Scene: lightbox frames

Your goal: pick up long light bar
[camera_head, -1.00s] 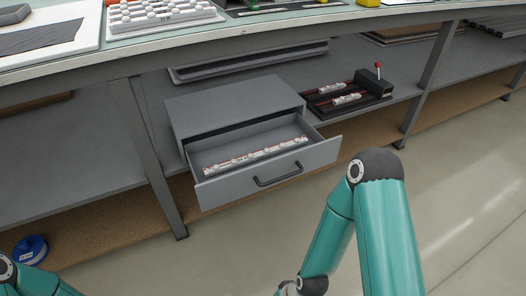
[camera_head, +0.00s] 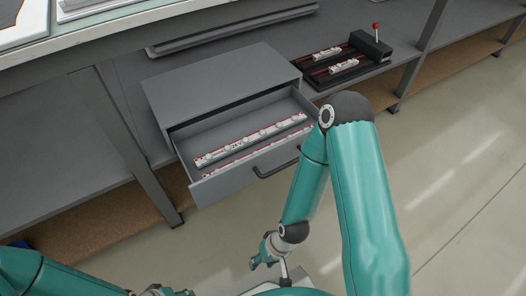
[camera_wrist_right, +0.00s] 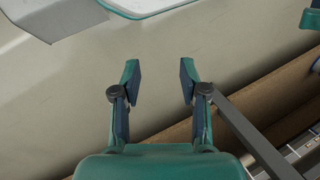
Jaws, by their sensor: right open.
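A long light bar (camera_head: 250,139), white with red marks and several round lenses, lies in the open grey drawer (camera_head: 212,132). A second long light bar (camera_head: 272,150) lies nearer the drawer front, partly hidden by its wall. My right gripper (camera_head: 256,263) is low in front of the drawer, well apart from the bars. In the right wrist view my right gripper (camera_wrist_right: 160,75) is open, with nothing between its fingers. My left arm enters at the lower left; its gripper fingers do not show.
The drawer's dark handle (camera_head: 277,166) faces the open floor. A black fixture (camera_head: 371,47) with a red-knobbed lever holds short light bars to the right. A table leg (camera_head: 128,145) stands left of the drawer. The upper worktop edge overhangs at the upper left.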

